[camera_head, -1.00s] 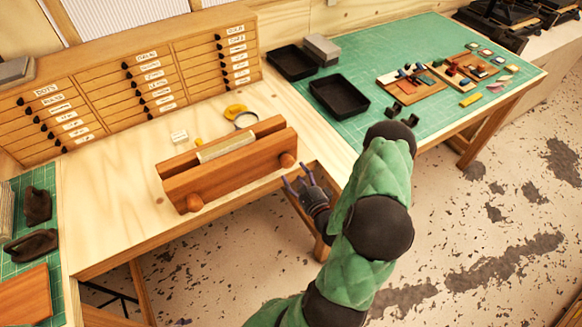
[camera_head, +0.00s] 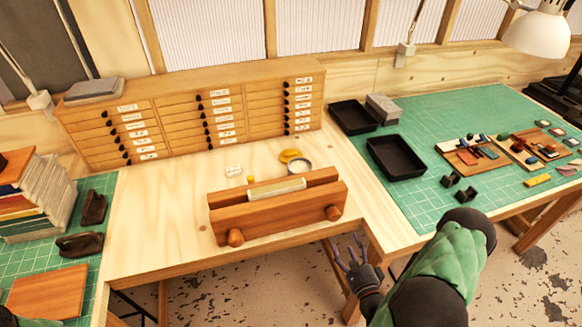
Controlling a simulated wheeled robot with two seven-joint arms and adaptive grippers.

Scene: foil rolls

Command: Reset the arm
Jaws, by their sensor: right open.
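My right arm, in a green quilted sleeve, comes in from the bottom right of the head view. My right gripper (camera_head: 350,252) is open and empty, with its fingers apart, just in front of the table's front edge. It is apart from the wooden press (camera_head: 280,210), which stands on the pale wooden table (camera_head: 150,220) with a light roll (camera_head: 277,190) lying along its top between the two boards. My left gripper is not visible; a small piece of green sleeve shows at the bottom left corner.
A drawer cabinet (camera_head: 205,115) stands along the back. Black trays (camera_head: 397,157) and small coloured parts lie on the green mat (camera_head: 440,115) at right. Books (camera_head: 38,200) and dark tools (camera_head: 80,244) are at left. The table left of the press is clear.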

